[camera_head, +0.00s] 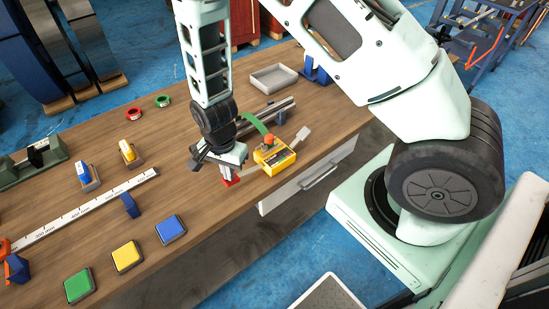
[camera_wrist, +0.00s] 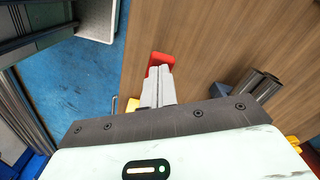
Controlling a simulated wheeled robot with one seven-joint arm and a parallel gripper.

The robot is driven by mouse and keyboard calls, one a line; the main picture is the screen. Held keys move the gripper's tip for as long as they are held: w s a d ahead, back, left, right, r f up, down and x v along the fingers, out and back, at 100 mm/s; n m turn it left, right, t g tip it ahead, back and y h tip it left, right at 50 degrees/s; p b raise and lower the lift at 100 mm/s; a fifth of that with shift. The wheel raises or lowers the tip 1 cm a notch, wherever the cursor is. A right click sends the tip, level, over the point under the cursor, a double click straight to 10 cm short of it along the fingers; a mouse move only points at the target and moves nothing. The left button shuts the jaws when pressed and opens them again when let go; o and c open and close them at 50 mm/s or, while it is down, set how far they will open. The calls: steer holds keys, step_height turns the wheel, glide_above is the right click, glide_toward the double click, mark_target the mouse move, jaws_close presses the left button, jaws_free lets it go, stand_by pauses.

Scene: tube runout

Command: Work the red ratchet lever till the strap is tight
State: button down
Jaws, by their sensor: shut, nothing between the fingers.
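The yellow ratchet body (camera_head: 275,158) sits near the table's front edge, with an orange knob on top. A green strap (camera_head: 256,126) curves up from it to the left. My gripper (camera_head: 226,176) is shut, pointing down, just left of the yellow body. A red piece, seemingly the lever's end (camera_head: 231,182), shows at my fingertips. In the wrist view the red piece (camera_wrist: 162,59) lies just beyond the shut fingers (camera_wrist: 158,84); I cannot tell whether they touch. The lever's link to the body is hidden. A bit of the yellow body (camera_wrist: 132,104) shows beside the fingers.
A metal rail (camera_head: 275,112) and grey tray (camera_head: 272,78) lie behind the ratchet. A pale flat tab (camera_head: 303,134) sticks out at its right. Blue (camera_head: 170,229), yellow (camera_head: 127,257) and green (camera_head: 79,286) pads lie front left. A drawer handle (camera_head: 320,176) projects below the table edge.

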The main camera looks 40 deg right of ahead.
step_height(320, 180, up, 8)
steer(key=p, duration=0.6)
steer(key=shift+f, duration=0.15)
step_height(320, 180, up, 4)
steer(key=r+p, duration=0.1)
steer(key=p, duration=0.3)
step_height(320, 180, down, 7)
steer(key=b, duration=0.5)
steer(key=shift+f, duration=0.1)
stand_by(1.8)
steer(key=shift+f+b, duration=2.15)
steer(key=shift+f, duration=0.65)
step_height(320, 180, up, 8)
steer(key=p, duration=0.6)
